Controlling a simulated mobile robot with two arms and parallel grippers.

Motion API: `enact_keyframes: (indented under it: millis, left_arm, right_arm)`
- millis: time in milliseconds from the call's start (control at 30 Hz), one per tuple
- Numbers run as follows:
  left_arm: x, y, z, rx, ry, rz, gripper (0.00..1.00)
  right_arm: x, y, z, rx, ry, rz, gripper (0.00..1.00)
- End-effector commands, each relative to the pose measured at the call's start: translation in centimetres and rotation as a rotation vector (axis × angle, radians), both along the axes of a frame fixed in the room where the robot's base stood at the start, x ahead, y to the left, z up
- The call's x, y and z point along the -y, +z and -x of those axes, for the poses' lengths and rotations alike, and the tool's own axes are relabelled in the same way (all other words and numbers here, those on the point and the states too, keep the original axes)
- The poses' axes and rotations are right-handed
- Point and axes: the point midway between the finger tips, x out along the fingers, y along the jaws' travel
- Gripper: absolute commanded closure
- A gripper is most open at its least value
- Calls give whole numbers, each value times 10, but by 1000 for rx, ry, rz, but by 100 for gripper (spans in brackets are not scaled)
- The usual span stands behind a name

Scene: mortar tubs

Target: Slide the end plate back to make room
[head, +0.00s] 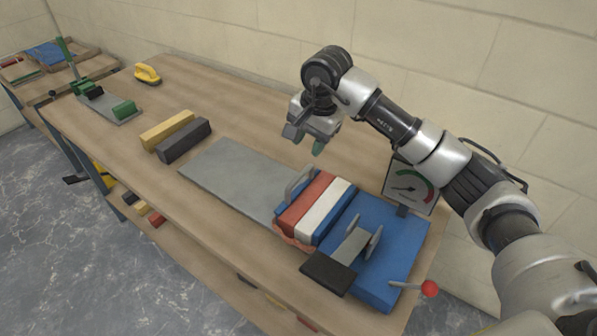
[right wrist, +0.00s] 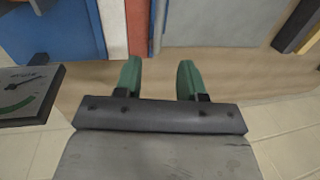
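A row of slabs in red (head: 304,200), white (head: 322,210) and blue (head: 338,217) stands pressed side by side on the bench, against a blue base block (head: 395,240). In the right wrist view this grey piece (right wrist: 158,22) touches or nearly touches the red slab (right wrist: 138,25). My right gripper (head: 309,143) hangs above and behind the bed, open and empty, its green fingers (right wrist: 159,78) apart. My left gripper is out of view.
A gauge (head: 410,185) stands behind the blue base, and a red-knobbed lever (head: 428,289) sticks out at its front. Yellow (head: 167,131) and dark (head: 184,141) bars lie left of the bed. The bed's left part is clear.

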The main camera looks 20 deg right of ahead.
Motion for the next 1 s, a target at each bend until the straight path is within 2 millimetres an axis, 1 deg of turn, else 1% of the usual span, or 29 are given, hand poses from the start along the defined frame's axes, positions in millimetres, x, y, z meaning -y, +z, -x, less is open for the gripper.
enact_keyframes:
  millis: [167, 400, 500, 700, 967, 1000]
  left_arm:
    - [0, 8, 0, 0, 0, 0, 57]
    - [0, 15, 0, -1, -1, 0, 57]
    - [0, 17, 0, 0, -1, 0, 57]
    - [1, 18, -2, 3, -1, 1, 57]
    - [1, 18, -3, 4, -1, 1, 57]
    - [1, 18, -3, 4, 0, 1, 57]
  right_arm:
    - [-4, -27, -3, -5, 1, -2, 60]
    - [-10, -71, -10, -5, -1, -2, 60]
    - [-11, -84, -12, -3, 0, -3, 60]
    - [-12, -98, -15, -1, 0, -1, 60]
    - [-13, -99, -15, 0, 0, -1, 60]
    - [-13, -99, -15, 0, 0, -1, 65]
